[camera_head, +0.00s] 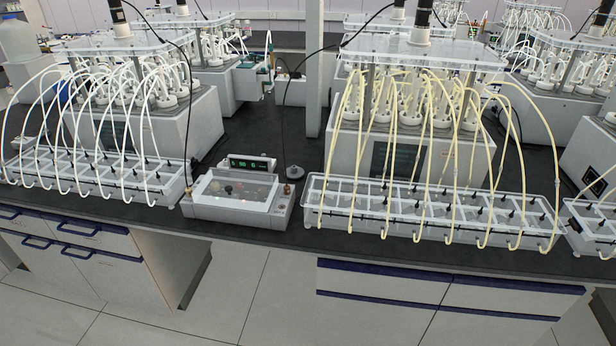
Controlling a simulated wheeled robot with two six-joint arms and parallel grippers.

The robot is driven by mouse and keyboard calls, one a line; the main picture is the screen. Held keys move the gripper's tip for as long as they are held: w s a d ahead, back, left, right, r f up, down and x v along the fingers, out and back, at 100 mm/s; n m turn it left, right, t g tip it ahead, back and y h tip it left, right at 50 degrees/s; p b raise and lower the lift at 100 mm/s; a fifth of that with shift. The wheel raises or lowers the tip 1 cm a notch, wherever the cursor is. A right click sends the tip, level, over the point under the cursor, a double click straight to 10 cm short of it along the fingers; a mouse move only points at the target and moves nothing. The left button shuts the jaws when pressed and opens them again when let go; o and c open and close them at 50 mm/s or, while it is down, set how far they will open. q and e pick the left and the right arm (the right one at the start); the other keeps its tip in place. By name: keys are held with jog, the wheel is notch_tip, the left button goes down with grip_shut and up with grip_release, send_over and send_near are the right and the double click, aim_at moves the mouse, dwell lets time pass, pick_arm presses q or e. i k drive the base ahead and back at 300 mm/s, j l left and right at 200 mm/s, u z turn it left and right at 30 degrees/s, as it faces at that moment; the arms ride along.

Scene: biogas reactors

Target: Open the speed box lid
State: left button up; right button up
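The speed box (283,211) sits near the bench's front edge, left of the picture's middle, between two reactor units. Its clear lid (233,191) looks shut, lying flat over the top. Round knobs or parts show dimly through the lid. A small unit with a lit green display (248,163) stands just behind the box. Neither of my grippers is in view.
Clear tube racks (90,176) and (432,210) stand close on both sides of the box, with white tubes arching on the left and yellowish tubes on the right. A black cable hangs behind. The floor (225,295) before the bench is clear.

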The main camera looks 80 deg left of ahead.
aim_at(198, 198)
jog(key=u, duration=3.45)
